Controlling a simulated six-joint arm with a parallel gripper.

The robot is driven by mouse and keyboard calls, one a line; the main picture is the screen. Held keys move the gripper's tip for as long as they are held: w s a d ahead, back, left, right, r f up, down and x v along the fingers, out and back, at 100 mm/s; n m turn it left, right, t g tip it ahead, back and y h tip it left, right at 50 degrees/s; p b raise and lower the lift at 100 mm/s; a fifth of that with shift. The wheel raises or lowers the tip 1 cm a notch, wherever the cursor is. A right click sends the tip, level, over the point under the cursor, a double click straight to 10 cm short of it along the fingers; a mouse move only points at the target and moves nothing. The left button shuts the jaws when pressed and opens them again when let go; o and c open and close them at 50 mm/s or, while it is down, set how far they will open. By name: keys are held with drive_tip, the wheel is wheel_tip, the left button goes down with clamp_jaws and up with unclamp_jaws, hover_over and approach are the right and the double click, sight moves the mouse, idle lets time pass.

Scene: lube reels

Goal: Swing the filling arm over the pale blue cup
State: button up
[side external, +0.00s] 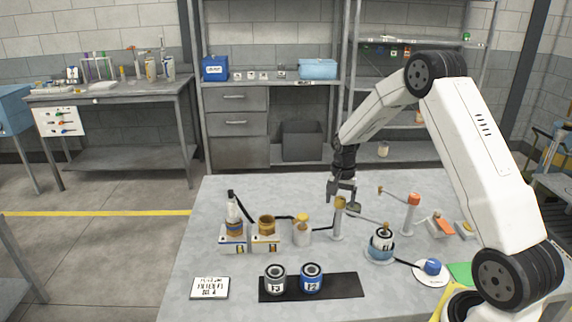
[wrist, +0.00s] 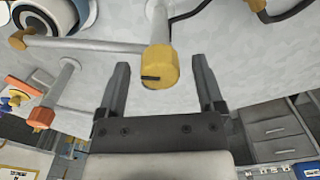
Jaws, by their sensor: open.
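The filling arm's post has a yellow cap (side external: 340,202). A thin grey bar (side external: 364,216) runs right from it to a small yellow-brown nozzle (side external: 387,226). The pale blue cup (side external: 380,254) stands below the nozzle end with a dark-and-white round piece in it. In the wrist view the nozzle (wrist: 18,40) shows at the edge of the round cup piece (wrist: 45,14); whether it is centred over the cup is unclear. My gripper (side external: 344,199) is open at the post top. In the wrist view the yellow cap (wrist: 160,66) sits between the fingers, with gaps both sides.
A second post with an orange cap (side external: 413,198) and its own bar stands to the right. A blue knob (side external: 432,266) sits on a white disc. Two labelled tins (side external: 311,278) stand on a black mat (side external: 345,286).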

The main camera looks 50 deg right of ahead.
drive_tip(key=shift+r, duration=3.8)
drive_tip(key=s+a+n+t, duration=0.1)
drive_tip(key=s+a+n, duration=0.3)
drive_tip(key=a, duration=0.3)
drive_tip(key=s+a+n, duration=0.5)
drive_tip(key=a, duration=0.3)
drive_tip(key=s+a+f+n+t, duration=0.1)
drive_tip(key=s+a+n, duration=0.3)
drive_tip(key=a, duration=0.4)
drive_tip(key=shift+s+a+t, duration=0.15)
drive_tip(key=shift+s+t, duration=0.15)
drive_tip(key=shift+s, duration=0.5)
drive_tip(key=shift+c, duration=0.2)
